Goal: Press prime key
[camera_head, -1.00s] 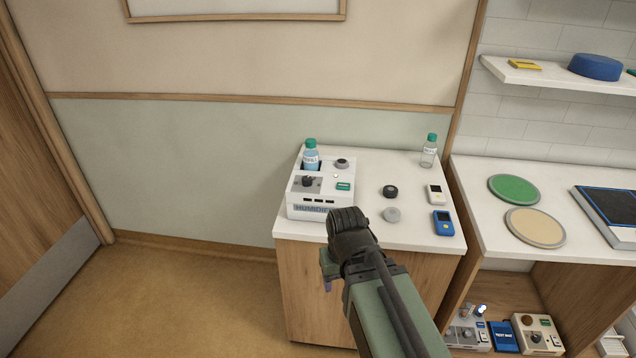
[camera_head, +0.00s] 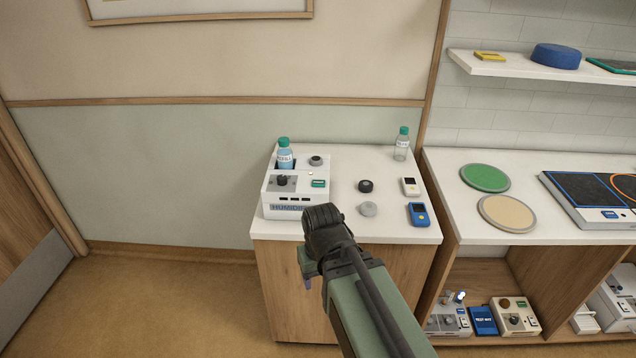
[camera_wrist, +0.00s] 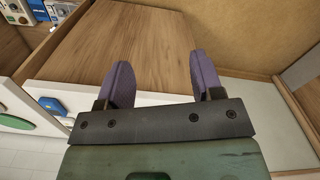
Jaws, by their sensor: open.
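A white device (camera_head: 290,206) with "HUMIDI" lettering stands at the left of the white-topped bedside cabinet (camera_head: 345,229). Its upper side has a dark knob (camera_head: 282,181), a small green panel (camera_head: 318,184) and a tiny pale light (camera_head: 310,172). A blue bottle with a green cap (camera_head: 284,155) sits in its back. I cannot read which part is the prime key. My gripper (camera_head: 307,282) hangs low in front of the cabinet, below the top's edge, apart from the device. In the wrist view its two purple fingers (camera_wrist: 162,72) are spread and empty, with the wooden cabinet front beyond.
On the same top are a dark knob (camera_head: 366,186), a grey knob (camera_head: 368,209), a white meter (camera_head: 410,187), a blue meter (camera_head: 418,214) and a clear bottle (camera_head: 402,144). A counter with discs (camera_head: 485,178) is at right. The floor at left is clear.

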